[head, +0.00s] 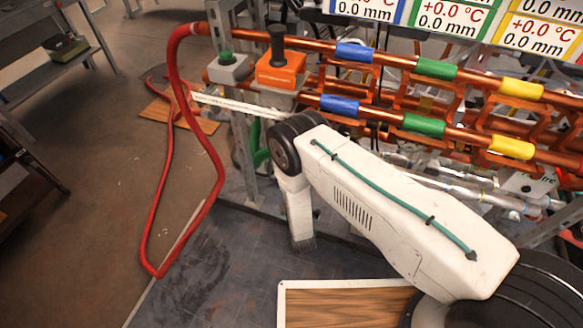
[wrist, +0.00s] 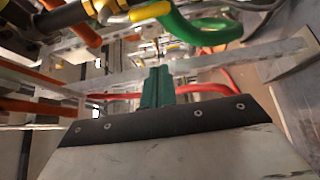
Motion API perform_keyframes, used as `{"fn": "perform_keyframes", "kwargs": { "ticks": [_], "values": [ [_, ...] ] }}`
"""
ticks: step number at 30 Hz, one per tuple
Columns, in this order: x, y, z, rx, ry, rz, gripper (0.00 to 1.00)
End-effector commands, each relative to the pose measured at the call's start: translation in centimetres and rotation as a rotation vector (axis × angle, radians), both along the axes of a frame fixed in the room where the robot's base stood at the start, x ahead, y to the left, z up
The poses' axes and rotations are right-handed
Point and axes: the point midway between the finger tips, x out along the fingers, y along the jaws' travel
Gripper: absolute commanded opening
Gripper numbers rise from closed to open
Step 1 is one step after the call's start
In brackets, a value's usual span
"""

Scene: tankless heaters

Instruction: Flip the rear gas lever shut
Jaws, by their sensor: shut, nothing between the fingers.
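In the wrist view, my gripper (wrist: 157,88) shows as two green fingers held together, with nothing between them. A yellow handle-like part (wrist: 150,12) sits on a pipe fitting near the top, beyond and above the fingertips and apart from them. I cannot tell for sure that it is the rear gas lever, or how it is turned. In the head view, my white arm covers part of the lower rack, and my gripper is not visible there.
Copper pipes with blue, green and yellow bands (head: 437,69) run across the rack. A red hose (head: 207,150) loops to the floor at left. An orange box (head: 280,70) stands on the rack. In the wrist view, a green hose (wrist: 205,35) and metal rails (wrist: 200,66) crowd the fingers.

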Motion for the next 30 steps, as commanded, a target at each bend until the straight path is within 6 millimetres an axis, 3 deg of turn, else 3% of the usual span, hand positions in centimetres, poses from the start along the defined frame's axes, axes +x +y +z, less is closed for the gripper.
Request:
{"fn": "perform_keyframes", "kwargs": {
  "ticks": [8, 21, 24, 30],
  "values": [
    [1.3, 0.3, 0.0, 0.002, 0.0, -0.002, 0.0],
    [10.0, 2.5, 0.1, 0.003, 0.0, -0.002, 0.0],
    [9.7, 0.6, 0.0, -0.001, 0.005, -0.004, 0.0],
    [9.4, -1.2, 0.0, 0.001, 0.003, -0.002, 0.0]
  ]
}}
